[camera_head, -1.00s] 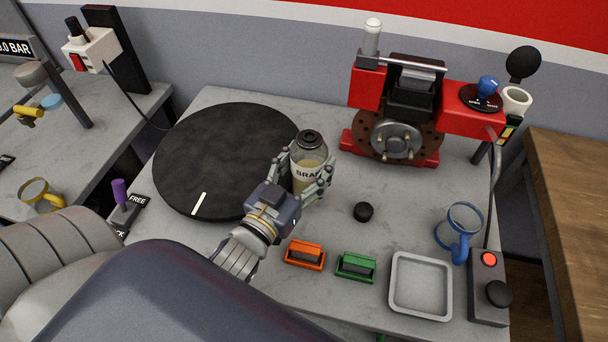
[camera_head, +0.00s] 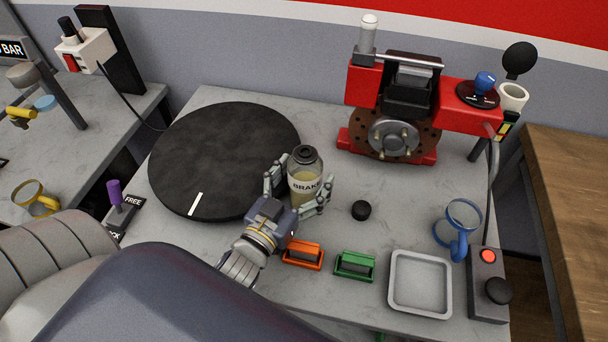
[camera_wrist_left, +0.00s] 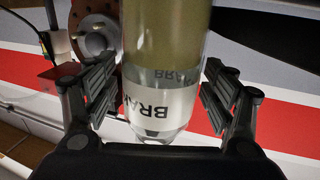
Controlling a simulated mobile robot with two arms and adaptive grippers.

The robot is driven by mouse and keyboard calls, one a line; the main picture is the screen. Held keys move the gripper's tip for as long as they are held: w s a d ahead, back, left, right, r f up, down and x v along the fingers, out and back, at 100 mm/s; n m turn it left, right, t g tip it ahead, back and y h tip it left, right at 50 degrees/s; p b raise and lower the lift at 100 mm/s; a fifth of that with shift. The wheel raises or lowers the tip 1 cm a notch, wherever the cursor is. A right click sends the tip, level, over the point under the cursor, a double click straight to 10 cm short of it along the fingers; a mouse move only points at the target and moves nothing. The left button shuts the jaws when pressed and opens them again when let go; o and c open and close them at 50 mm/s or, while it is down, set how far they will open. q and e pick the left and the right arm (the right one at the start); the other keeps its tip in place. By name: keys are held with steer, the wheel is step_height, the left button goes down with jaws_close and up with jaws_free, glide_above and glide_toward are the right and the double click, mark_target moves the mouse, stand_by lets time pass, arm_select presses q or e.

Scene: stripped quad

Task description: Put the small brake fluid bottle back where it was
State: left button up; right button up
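The small brake fluid bottle (camera_head: 306,184), clear with yellowish fluid, a dark top and a "BRAKE" label, is upright at the right edge of the black turntable (camera_head: 225,150). It appears to stand on the grey bench, though its base is partly hidden. My left gripper (camera_head: 298,194) is open, with its fingers spread on either side of the bottle. In the left wrist view the bottle (camera_wrist_left: 163,60) is between the fingers, with narrow gaps beside it. My right gripper is not in view.
A small black cap (camera_head: 361,210) lies right of the bottle. Orange (camera_head: 302,255) and green (camera_head: 355,265) holders, a grey tray (camera_head: 420,283) and a blue ring-shaped item (camera_head: 460,226) are nearer the front. A red brake rig (camera_head: 398,130) stands behind.

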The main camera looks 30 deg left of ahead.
arm_select(q)
steer(key=shift+s+r, duration=0.1)
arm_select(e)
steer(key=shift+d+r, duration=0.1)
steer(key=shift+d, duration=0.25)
arm_select(q)
steer(key=shift+s, duration=0.35)
steer(key=s+b, duration=0.2)
steer(key=s, duration=0.9)
steer(key=shift+a, duration=0.15)
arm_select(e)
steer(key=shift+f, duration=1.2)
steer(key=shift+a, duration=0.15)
arm_select(q)
steer(key=shift+r, duration=0.15)
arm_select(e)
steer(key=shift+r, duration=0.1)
